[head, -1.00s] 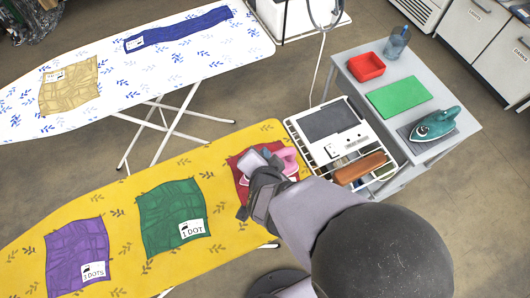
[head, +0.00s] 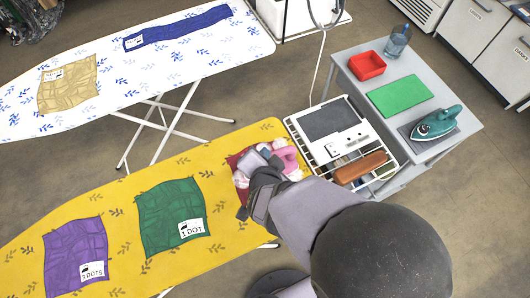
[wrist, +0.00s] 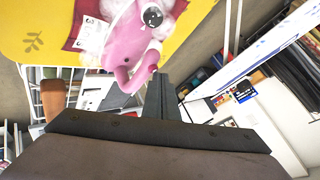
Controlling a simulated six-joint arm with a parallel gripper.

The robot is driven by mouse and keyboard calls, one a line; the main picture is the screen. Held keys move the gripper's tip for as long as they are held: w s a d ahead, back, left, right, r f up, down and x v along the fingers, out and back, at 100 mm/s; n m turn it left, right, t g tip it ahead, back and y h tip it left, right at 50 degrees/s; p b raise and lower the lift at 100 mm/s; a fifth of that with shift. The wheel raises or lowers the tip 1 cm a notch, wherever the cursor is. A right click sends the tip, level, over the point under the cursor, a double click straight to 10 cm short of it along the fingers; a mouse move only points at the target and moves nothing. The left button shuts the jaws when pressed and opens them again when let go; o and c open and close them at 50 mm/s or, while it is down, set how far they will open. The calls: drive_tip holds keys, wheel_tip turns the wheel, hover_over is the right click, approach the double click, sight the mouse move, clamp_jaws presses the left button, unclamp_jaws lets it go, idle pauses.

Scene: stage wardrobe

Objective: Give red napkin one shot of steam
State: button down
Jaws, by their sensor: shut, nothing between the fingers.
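The red napkin (head: 235,160) lies at the right end of the yellow ironing board (head: 120,190). The pink iron (head: 291,157) stands on the napkin and covers much of it. White puffs of steam show around its base; the wrist view also shows the iron (wrist: 155,42) with puffs beside it. My gripper (head: 264,160) is shut and empty over the iron. In the wrist view its fingertips (wrist: 157,80) are at a small red button on the iron's handle end; whether they touch cannot be told. The arm hides part of the iron and napkin.
A green napkin (head: 165,215) and a purple napkin (head: 75,255) lie further left on the yellow board. A white rack (head: 380,180) stands close right of the iron. A teal iron (head: 435,123) rests on the grey table (head: 455,135). A patterned white board (head: 110,85) stands behind.

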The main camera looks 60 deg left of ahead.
drive_tip(key=shift+r, duration=0.15)
drive_tip(key=shift+r+p, duration=0.7)
drive_tip(key=shift+p, duration=0.2)
wheel_tip(320, 180, up, 5)
drive_tip(key=p, duration=0.4)
drive_tip(key=shift+p, duration=0.35)
idle(0.6)
